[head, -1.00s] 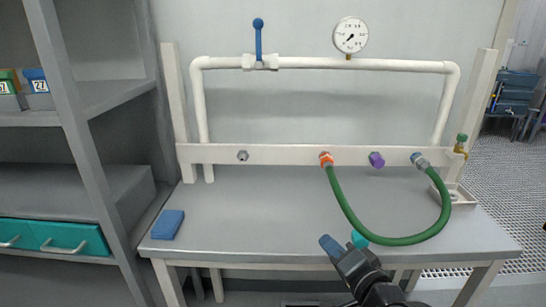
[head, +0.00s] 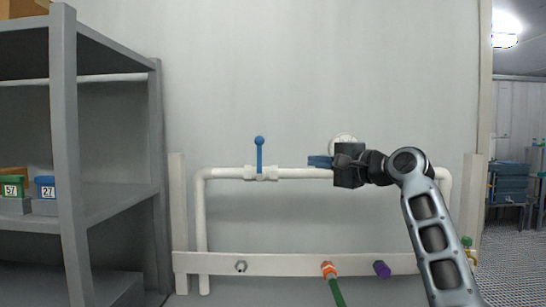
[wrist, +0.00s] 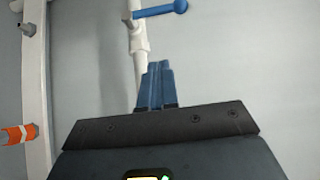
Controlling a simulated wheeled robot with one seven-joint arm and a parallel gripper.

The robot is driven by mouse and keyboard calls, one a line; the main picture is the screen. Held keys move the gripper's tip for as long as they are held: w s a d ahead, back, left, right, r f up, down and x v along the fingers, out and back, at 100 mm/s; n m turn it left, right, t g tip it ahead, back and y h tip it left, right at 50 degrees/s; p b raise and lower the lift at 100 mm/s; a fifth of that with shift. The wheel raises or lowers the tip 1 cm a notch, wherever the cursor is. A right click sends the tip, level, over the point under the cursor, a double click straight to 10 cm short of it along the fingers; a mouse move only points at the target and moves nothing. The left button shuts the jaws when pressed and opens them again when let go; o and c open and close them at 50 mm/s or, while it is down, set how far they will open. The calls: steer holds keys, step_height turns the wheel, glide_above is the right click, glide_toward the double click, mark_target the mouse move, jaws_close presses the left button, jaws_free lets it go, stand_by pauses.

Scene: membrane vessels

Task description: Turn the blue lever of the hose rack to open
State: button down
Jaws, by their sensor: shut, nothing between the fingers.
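The blue lever (head: 259,155) stands upright on the white valve body (head: 261,173) of the hose rack's top pipe (head: 222,174), across the pipe, with a ball at its upper end. My gripper (head: 312,161) is to the right of the lever at about its height, with its blue fingers pointing left. It is apart from the lever and in front of the pressure gauge, which it partly hides. In the wrist view the shut, empty fingers (wrist: 157,84) point toward the lever (wrist: 160,10), with a gap between them.
The rack's lower rail (head: 205,263) carries a grey fitting, an orange coupling (head: 328,269) with a green hose (head: 337,292), and a purple cap (head: 382,269). A grey shelf (head: 110,205) with small bins stands at the left. The wall above the pipe is clear.

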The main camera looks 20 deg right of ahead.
steer(key=p, duration=0.2)
glide_toward(259, 159)
steer(key=w+d+r, duration=0.1)
steer(key=w+d, duration=0.2)
steer(key=w, duration=0.2)
steer(key=shift+w+a+r+p, duration=0.1)
steer(key=shift+w+a+p, duration=0.2)
steer(key=shift+a, duration=0.4)
steer(key=shift+w+a+f+p, duration=0.15)
steer(key=shift+a+p, duration=0.1)
steer(key=shift+a, duration=0.45)
steer(key=shift+w+a+r+p, duration=0.15)
steer(key=shift+w+a+p, duration=0.15)
steer(key=shift+a, duration=0.35)
steer(key=shift+a, duration=0.1)
steer(key=shift+a+r+b, duration=0.1)
steer(key=shift+r+b, duration=0.05)
steer(key=shift+b, duration=0.3)
